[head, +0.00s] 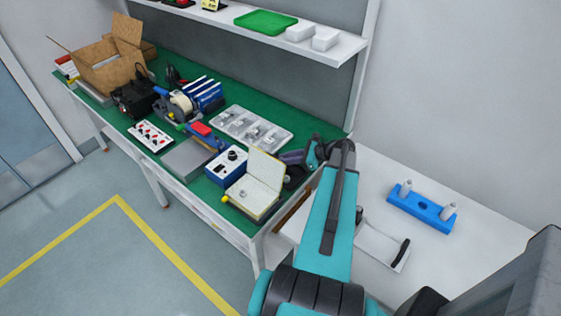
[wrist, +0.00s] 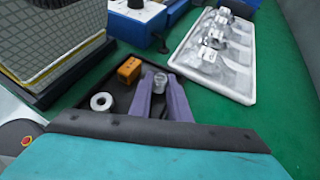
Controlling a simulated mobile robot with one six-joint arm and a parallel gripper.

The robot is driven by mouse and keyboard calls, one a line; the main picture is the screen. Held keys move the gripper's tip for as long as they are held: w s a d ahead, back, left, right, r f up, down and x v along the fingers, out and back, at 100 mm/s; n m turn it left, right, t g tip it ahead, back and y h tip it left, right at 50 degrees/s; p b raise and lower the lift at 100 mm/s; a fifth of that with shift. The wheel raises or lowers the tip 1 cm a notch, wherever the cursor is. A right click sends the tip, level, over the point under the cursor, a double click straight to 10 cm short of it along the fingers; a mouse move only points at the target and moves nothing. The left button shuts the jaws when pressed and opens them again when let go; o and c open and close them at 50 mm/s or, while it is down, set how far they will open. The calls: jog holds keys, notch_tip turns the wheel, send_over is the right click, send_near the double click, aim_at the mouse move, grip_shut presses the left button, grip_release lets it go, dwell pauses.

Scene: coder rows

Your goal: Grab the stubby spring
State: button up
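My gripper (wrist: 161,84) shows two purple fingers in the wrist view, spread apart over a black tray (wrist: 122,96). A short silver cylinder (wrist: 160,83) appears between the fingertips. It looks like the stubby spring, but its coils are too small to make out. I cannot tell whether either finger touches it. A silver ring (wrist: 101,102) and an orange block (wrist: 129,70) are in the tray left of the fingers. In the head view my gripper (head: 291,157) is at the right end of the green bench, and the small parts are hidden there.
A box with an open lid (head: 257,190) stands close left of my gripper. A white tray of clear parts (head: 251,128) lies behind it, and a blue control box (head: 227,166) farther left. A white table with a blue fixture (head: 421,208) is at right.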

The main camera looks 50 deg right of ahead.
grip_shut()
jog(key=shift+r, duration=0.15)
notch_tip(320, 180, up, 10)
jog(key=b, duration=0.2)
dwell(0.6)
dwell(0.6)
